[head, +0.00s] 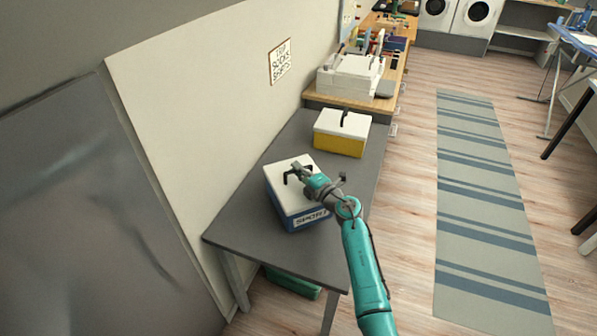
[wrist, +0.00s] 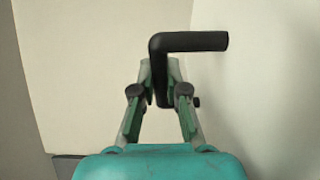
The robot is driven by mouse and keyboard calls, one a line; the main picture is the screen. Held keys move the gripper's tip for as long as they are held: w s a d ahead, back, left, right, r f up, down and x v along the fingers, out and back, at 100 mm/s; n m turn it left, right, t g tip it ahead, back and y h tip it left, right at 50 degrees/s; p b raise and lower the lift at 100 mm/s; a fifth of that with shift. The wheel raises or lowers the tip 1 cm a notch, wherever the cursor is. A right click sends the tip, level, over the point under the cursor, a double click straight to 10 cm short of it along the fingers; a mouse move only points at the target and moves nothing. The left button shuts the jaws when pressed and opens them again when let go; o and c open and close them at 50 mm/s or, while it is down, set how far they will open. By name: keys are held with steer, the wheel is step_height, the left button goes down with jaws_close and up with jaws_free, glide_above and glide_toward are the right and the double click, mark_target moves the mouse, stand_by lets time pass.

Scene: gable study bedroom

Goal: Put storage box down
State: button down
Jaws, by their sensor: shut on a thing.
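The storage box (head: 291,204) is blue with a white lid and a label reading SPORT. In the head view it is at the grey table (head: 247,232), toward its near end; I cannot tell whether its bottom touches the top. My gripper (head: 299,171) is above the lid, shut on the box's black handle. In the wrist view the handle (wrist: 190,41) rises between the fingers of my gripper (wrist: 160,80) and bends to the right. My arm hides part of the box's right side.
A yellow box (head: 338,143) with a white lid and black handle stands farther back on the table. Beyond it is a wooden bench (head: 355,106) with a white machine. A wall (head: 190,120) borders the table's left side. A green box (head: 292,283) is underneath.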

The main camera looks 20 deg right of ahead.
steer(key=shift+f, duration=0.2)
steer(key=c, duration=1.2)
jaws_free()
steer(key=shift+f, duration=0.2)
steer(key=shift+r, duration=0.1)
steer(key=v, duration=1.2)
